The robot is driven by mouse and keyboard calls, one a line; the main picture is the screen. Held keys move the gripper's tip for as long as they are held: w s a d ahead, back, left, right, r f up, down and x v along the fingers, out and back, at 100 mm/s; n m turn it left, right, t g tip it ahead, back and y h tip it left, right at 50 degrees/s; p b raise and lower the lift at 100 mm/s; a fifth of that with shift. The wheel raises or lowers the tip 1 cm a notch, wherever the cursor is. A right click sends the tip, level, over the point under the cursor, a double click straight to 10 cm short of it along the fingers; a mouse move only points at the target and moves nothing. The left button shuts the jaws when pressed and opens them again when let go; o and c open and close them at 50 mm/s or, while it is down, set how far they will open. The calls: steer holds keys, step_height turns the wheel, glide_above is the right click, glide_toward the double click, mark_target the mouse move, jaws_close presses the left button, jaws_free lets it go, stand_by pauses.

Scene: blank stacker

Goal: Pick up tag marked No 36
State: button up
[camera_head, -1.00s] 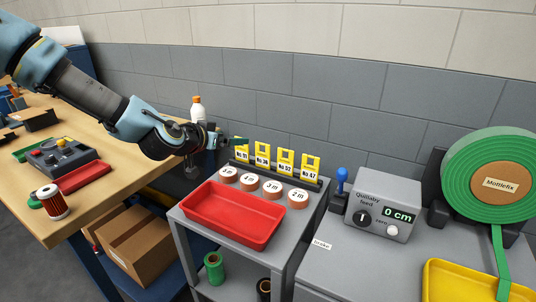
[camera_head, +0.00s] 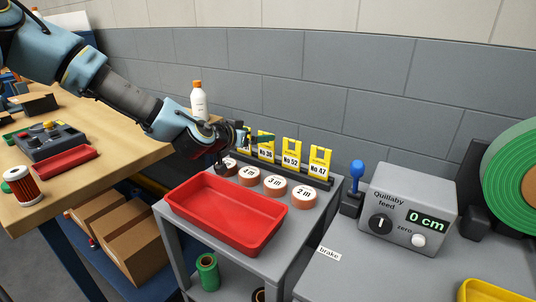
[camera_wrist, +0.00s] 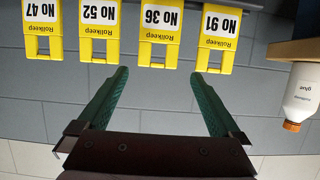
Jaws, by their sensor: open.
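The yellow tag marked No 36 (camera_head: 266,153) stands upright in a row of yellow tags on a dark rack at the back of the grey stand. In the wrist view, where the lettering is upside down, this tag (camera_wrist: 160,30) lies ahead of the gap between my fingertips, apart from them. My gripper (camera_wrist: 158,74) is open and empty, with its two green fingers spread.
Tags No 52 (camera_head: 291,155) and No 47 (camera_head: 319,163) stand to the right. Labelled round discs (camera_head: 275,184) and a red tray (camera_head: 228,214) are in front. A glue bottle (camera_head: 198,100) stands behind my wrist. A grey feed box (camera_head: 408,210) is at right.

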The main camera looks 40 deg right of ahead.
mark_target(265, 133)
steer(key=x, duration=0.4)
steer(key=shift+d+f+p, duration=0.1)
steer(key=shift+p, duration=0.3)
steer(key=shift+s+f+p+x, duration=0.15)
steer(key=shift+p+x, duration=0.4)
steer(key=shift+x, duration=0.75)
steer(key=shift+s+f+p+x, duration=0.1)
steer(key=shift+f+p+x, duration=0.3)
steer(key=shift+x, duration=0.9)
steer(key=shift+r, duration=0.15)
steer(key=shift+c, duration=0.2)
steer(key=c, duration=1.2)
steer(key=shift+c, duration=0.2)
steer(key=shift+r, duration=0.1)
